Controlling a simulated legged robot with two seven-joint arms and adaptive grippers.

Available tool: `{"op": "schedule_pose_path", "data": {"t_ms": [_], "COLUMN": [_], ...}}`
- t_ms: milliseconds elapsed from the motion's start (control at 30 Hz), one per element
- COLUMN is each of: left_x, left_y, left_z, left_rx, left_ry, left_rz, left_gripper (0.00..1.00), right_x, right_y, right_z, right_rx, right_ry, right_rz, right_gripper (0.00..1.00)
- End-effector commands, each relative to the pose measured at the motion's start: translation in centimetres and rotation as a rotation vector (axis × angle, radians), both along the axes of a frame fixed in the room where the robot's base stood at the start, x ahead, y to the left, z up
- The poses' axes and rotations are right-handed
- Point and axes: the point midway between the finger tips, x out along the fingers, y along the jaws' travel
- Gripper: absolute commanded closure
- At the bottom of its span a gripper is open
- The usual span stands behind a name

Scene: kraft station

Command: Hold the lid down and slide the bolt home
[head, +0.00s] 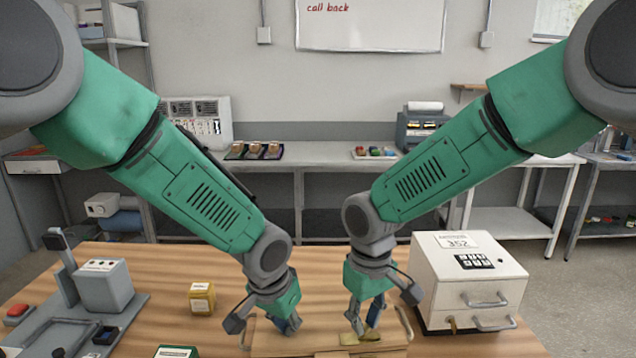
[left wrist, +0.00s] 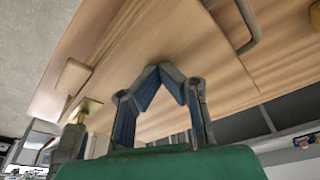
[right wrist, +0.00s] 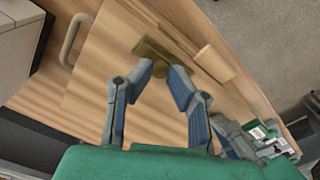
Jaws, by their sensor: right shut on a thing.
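The wooden lid (head: 272,343) lies at the front middle of the table, with a grey handle at each end. My left gripper (head: 291,329) is shut and empty, tips at the lid; in the left wrist view its fingertips (left wrist: 160,70) meet over the bare wood. I cannot tell how hard they touch. The brass bolt (right wrist: 160,50) lies on the wood, its end near a wooden block (right wrist: 213,62). My right gripper (right wrist: 160,68) is shut on the bolt's brass stem. In the head view, my right gripper (head: 362,328) partly hides the bolt (head: 370,336).
A white drawer unit (head: 468,280) stands close right of the lid. A yellow box (head: 201,298) and a green-topped box (head: 176,352) stand to the left. A grey fixture (head: 100,285) with a red button is at far left. Bare table lies behind the lid.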

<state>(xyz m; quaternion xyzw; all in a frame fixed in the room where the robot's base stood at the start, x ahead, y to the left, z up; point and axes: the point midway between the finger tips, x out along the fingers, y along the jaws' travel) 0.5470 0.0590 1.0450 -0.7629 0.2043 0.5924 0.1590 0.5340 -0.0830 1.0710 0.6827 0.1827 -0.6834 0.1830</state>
Motion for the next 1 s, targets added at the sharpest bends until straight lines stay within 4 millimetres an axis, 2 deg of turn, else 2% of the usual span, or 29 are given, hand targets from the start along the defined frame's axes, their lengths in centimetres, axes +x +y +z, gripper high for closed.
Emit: {"op": "schedule_pose_path", "data": {"t_ms": [33, 67, 100, 133, 167, 533, 1000], "left_x": [-0.2, -0.2, -0.2, -0.2, -0.2, -0.2, -0.1], "left_y": [0.0, 0.0, 0.0, 0.0, 0.0, 0.0, 0.0], "left_z": [-0.2, -0.2, -0.2, -0.2, -0.2, -0.2, -0.2], "left_rx": [0.002, 0.002, 0.002, 0.002, 0.002, 0.001, 0.001], "left_ry": [0.006, 0.006, 0.006, 0.006, 0.006, 0.004, 0.004], "left_rz": [0.0, 0.0, 0.0, 0.0, 0.0, 0.0, 0.0], "left_gripper": [1.0, 1.0, 1.0, 1.0, 1.0, 1.0, 1.0], "right_x": [0.1, 0.1, 0.1, 0.1, 0.1, 0.0, 0.1], "right_y": [0.0, 0.1, 0.1, 0.1, 0.1, 0.1, 0.1], "right_z": [0.1, 0.1, 0.1, 0.1, 0.0, 0.4, 4.2], "right_rx": [0.001, 0.001, 0.001, 0.001, 0.001, 0.001, 0.001], "right_ry": [-0.003, -0.003, -0.003, -0.003, -0.003, -0.003, -0.003], "right_rz": [0.0, 0.0, 0.0, 0.0, 0.0, 0.0, 0.0], "right_gripper": [1.0, 0.82, 0.68, 0.57, 0.55, 0.55, 0.55]}}
